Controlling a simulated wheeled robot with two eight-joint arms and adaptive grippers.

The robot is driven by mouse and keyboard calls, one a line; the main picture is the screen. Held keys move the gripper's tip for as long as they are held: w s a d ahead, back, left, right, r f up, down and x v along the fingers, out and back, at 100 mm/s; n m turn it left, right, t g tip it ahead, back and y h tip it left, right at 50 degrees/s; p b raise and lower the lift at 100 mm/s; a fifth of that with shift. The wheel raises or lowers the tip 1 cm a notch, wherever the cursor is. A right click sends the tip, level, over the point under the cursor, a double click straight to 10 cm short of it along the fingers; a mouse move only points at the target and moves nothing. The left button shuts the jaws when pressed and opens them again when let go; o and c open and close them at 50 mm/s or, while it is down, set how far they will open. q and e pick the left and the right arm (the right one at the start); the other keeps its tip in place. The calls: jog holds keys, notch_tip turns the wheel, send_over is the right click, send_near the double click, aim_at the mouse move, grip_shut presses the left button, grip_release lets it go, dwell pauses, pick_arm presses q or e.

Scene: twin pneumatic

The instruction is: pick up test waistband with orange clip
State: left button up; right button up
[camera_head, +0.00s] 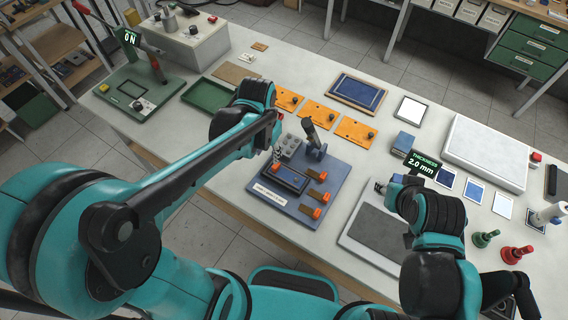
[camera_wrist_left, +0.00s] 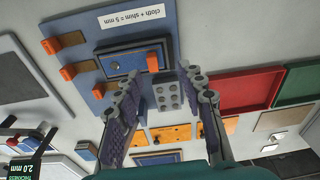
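A dark blue padded piece (camera_head: 286,179), which I take for the test waistband, lies in a frame on the blue fixture board (camera_head: 335,172). It also shows in the left wrist view (camera_wrist_left: 125,66), with an orange clip (camera_wrist_left: 153,62) at one end. My right gripper (camera_head: 382,187) is only partly visible at the right.
A grey perforated block (camera_wrist_left: 168,93) and an upright lever (camera_head: 313,138) stand on the board close to the left gripper. Orange plates (camera_head: 318,114) and a green tray (camera_head: 207,95) lie behind. A grey pad (camera_head: 378,233) lies to the right.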

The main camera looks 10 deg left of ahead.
aim_at(274, 168)
pick_arm(q)
jog(key=shift+w+d+f+g+p, duration=0.3)
jog(key=shift+w+d+g+p, duration=0.1)
jog(key=shift+w+d+g, duration=0.1)
jog(key=shift+f+m, duration=0.3)
jog(key=shift+f, duration=0.05)
jog(key=f, duration=0.2)
jog(key=f+b, duration=0.1)
jog(key=f, duration=0.2)
jog(key=f+b, duration=0.1)
jog(key=f, duration=0.1)
jog(key=shift+s+d+f, duration=0.2)
jog(key=shift+d+f, duration=0.05)
jog(key=shift+f, duration=0.05)
grip_shut()
